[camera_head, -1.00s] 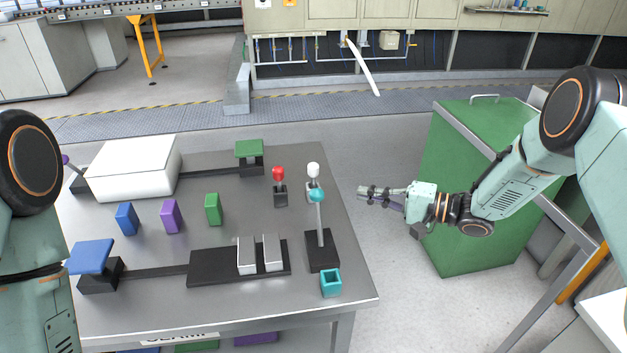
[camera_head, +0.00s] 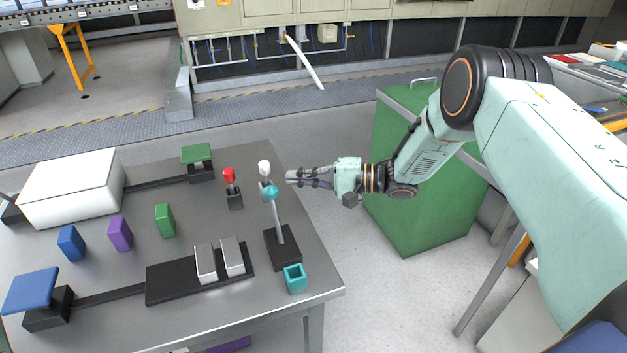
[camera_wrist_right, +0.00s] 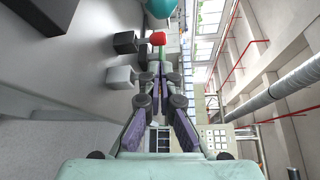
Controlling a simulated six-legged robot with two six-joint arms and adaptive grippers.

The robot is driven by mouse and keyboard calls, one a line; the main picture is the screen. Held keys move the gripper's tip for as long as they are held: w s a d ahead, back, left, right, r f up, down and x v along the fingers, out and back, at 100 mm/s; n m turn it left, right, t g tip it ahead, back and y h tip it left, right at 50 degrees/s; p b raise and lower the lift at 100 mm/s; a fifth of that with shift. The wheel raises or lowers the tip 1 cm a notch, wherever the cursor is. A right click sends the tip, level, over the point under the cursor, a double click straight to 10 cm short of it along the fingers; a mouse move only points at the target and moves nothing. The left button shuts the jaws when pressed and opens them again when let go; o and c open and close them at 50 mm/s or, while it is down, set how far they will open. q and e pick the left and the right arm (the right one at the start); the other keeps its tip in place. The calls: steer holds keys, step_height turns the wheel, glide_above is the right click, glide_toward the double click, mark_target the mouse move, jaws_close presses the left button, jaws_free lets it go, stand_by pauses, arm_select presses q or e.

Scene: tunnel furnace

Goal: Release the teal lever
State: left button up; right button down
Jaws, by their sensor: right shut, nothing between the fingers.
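The teal lever (camera_head: 276,222) stands nearly upright on its black base (camera_head: 283,247) near the table's right edge, with a round teal knob (camera_head: 270,192) on top. The knob also shows in part at the top of the right wrist view (camera_wrist_right: 160,7). My right gripper (camera_head: 290,177) is shut and empty, pointing left. In the head view it appears just right of the knob, with a gap between them. Its fingers also show in the right wrist view (camera_wrist_right: 157,82). My left gripper is out of view.
A red-knobbed lever (camera_head: 229,175) and a white-knobbed lever (camera_head: 264,168) stand behind the teal one. A small teal open box (camera_head: 294,278) is in front of its base. Two metal blocks (camera_head: 218,259) sit to the left. A green cabinet (camera_head: 430,220) stands beyond my right forearm.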

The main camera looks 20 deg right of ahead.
mark_target(276, 215)
steer(key=a, duration=0.1)
steer(key=s+a, duration=0.1)
steer(key=a, duration=0.2)
steer(key=shift+s+a+r, duration=0.2)
steer(key=shift+s+a, duration=0.1)
steer(key=shift+s, duration=0.05)
steer(key=shift+s+r, duration=0.1)
stand_by(0.6)
